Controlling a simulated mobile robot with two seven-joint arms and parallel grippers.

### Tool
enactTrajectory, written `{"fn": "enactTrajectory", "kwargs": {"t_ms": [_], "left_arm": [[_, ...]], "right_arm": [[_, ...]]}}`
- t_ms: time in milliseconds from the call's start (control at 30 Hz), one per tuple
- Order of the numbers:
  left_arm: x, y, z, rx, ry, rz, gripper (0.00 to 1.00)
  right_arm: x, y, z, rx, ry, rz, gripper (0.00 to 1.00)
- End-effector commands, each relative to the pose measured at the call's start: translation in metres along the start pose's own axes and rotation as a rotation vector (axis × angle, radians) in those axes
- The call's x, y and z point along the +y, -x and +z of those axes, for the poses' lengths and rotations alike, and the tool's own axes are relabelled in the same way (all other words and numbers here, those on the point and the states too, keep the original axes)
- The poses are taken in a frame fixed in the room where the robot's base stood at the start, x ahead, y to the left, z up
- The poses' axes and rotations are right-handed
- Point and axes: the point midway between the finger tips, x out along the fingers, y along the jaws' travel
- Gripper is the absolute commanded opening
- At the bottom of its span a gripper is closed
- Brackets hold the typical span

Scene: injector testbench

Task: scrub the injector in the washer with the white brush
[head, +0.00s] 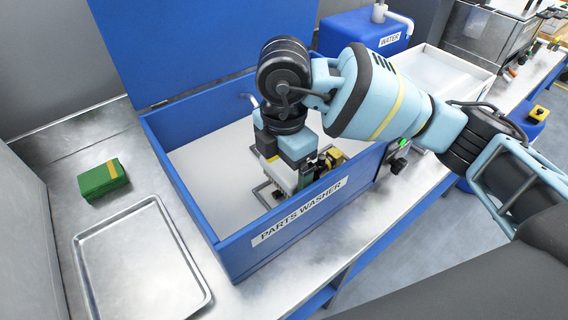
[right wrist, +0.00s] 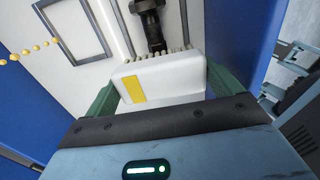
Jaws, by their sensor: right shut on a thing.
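The injector (right wrist: 151,22) shows in the right wrist view as a dark cylindrical part at the top middle. The white brush (right wrist: 185,75), a white block with a yellow patch and pale bristles, is between the green fingers of my right gripper (right wrist: 160,88), which is shut on it. The bristles face the injector's near end; they look close together, but I cannot tell whether they touch. In the head view my right gripper (head: 292,182) is down inside the open parts washer (head: 238,262), and hides much of the brush and injector. My left gripper is not in view.
A wire frame (right wrist: 104,40) lies on the washer's white floor. The washer's blue walls stand close around my right gripper. Left of it on the bench are a green-and-yellow block (head: 98,181) and an empty metal tray (head: 140,265). A blue water container (head: 345,30) stands behind.

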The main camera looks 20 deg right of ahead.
Motion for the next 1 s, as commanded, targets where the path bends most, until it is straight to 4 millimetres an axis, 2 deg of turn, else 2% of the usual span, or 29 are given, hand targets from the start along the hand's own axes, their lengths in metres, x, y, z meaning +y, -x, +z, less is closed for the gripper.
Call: {"fn": "enactTrajectory", "kwargs": {"t_ms": [767,1000], "left_arm": [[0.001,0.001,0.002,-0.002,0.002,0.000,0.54],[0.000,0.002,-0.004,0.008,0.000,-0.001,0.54]], "right_arm": [[0.000,-0.011,0.000,0.000,0.000,0.000,0.72],[0.000,-0.011,0.013,0.000,-0.003,0.000,0.72]]}}
